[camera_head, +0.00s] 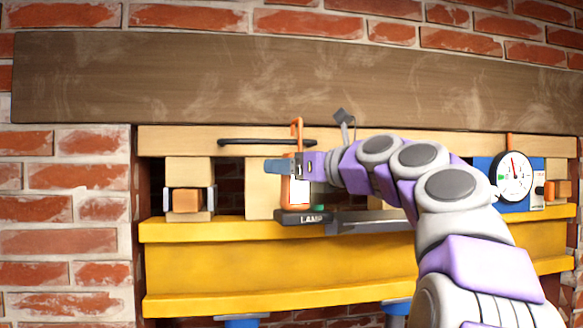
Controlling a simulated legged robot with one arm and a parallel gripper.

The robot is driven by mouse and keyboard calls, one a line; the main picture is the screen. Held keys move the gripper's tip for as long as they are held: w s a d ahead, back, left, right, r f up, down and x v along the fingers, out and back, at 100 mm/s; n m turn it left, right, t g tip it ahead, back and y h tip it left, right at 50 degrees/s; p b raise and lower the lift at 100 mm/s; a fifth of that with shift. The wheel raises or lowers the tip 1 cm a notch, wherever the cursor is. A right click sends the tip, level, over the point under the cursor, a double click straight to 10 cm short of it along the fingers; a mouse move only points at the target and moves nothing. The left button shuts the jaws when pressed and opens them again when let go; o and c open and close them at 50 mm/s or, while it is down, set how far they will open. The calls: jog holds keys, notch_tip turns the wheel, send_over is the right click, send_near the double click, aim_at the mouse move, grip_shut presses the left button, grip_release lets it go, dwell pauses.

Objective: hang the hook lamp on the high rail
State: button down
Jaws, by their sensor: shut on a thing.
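The hook lamp (297,193) is a small orange lantern with a pale window and an orange hook on top. It is upright above a dark base labelled LAMP (302,218); I cannot tell whether it touches this base. My gripper (288,168) is shut on the lamp's upper part and hides some of it. A dark horizontal rail (262,142) is fixed to the pale wooden beam behind. The lamp's hook shows in front of this rail, rising above it; I cannot tell whether they touch.
A yellow beam (200,273) runs below the lamp. A wooden block (187,201) sits in a holder at the left. A blue panel with a round white gauge (514,177) is at the right. A brown plank (200,80) spans the brick wall above.

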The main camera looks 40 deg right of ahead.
aim_at(282, 180)
jog(key=shift+w+a, duration=0.1)
jog(key=shift+a, duration=0.1)
jog(key=shift+w+a+r, duration=0.1)
jog(key=shift+w+a, duration=0.15)
jog(key=shift+a, duration=0.25)
jog(key=shift+w+a+r, duration=0.1)
jog(key=shift+w+a, duration=0.15)
jog(key=shift+a, duration=0.5)
jog(key=shift+d, duration=0.2)
jog(key=shift+s+f, duration=0.1)
jog(key=shift+f, duration=0.05)
jog(key=shift+s+f+b, duration=0.25)
jog(key=shift+f+b, duration=0.35)
jog(key=shift+f, duration=0.7)
jog(key=shift+c, duration=0.8)
grip_release()
